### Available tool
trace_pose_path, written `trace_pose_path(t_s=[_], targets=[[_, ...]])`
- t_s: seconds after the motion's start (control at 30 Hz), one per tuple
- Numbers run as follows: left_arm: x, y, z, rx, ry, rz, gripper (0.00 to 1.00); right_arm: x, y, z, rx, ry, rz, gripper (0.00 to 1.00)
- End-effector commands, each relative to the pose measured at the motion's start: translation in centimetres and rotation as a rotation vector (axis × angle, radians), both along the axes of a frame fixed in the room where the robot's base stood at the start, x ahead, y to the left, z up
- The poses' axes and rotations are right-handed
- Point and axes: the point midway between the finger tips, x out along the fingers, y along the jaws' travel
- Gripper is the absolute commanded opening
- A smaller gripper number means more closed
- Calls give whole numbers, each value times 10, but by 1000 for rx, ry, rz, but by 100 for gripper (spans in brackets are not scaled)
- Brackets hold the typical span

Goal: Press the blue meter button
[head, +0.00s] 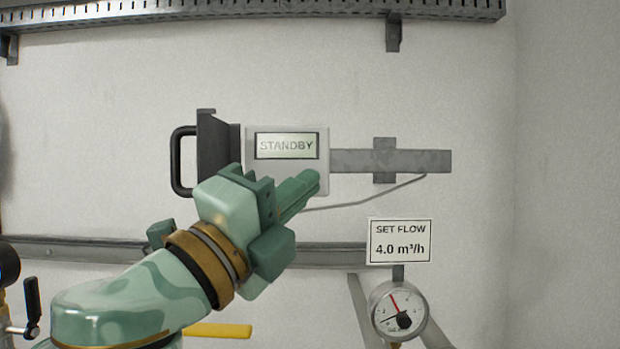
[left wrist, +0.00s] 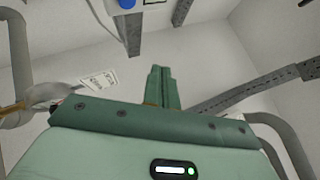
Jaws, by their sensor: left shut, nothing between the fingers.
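The meter (head: 251,160) is a pale box on the wall with a display (head: 286,146) reading STANDBY. The blue button is not visible in the head view, where my left gripper covers the lower part of the meter. In the left wrist view the blue button (left wrist: 127,3) shows at the top edge, partly cut off. My left gripper (head: 314,181) is shut and empty, with its fingertips in front of the meter's lower right corner. In the left wrist view its fingers (left wrist: 159,70) point up, below and right of the button, apart from it. My right gripper is not in view.
A black hinged cover (head: 213,145) with a handle (head: 178,160) stands open left of the display. A grey bar (head: 410,161) and thin cable run right. Below are a SET FLOW 4.0 m³/h sign (head: 399,241), a round gauge (head: 397,309) and a yellow lever (head: 220,330).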

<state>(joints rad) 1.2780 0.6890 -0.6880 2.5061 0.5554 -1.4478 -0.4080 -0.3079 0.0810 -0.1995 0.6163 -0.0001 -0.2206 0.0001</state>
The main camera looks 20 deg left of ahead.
Motion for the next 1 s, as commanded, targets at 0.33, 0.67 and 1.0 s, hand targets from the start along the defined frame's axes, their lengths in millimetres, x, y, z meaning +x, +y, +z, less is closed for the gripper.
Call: trace_pose_path(t_s=[0.33,0.67,1.0], targets=[[36,11,-5,-2,1,2,0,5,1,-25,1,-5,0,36],[74,22,0,-3,1,2,0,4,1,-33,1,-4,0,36],[84,24,0,0,0,1,0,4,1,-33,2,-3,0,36]])
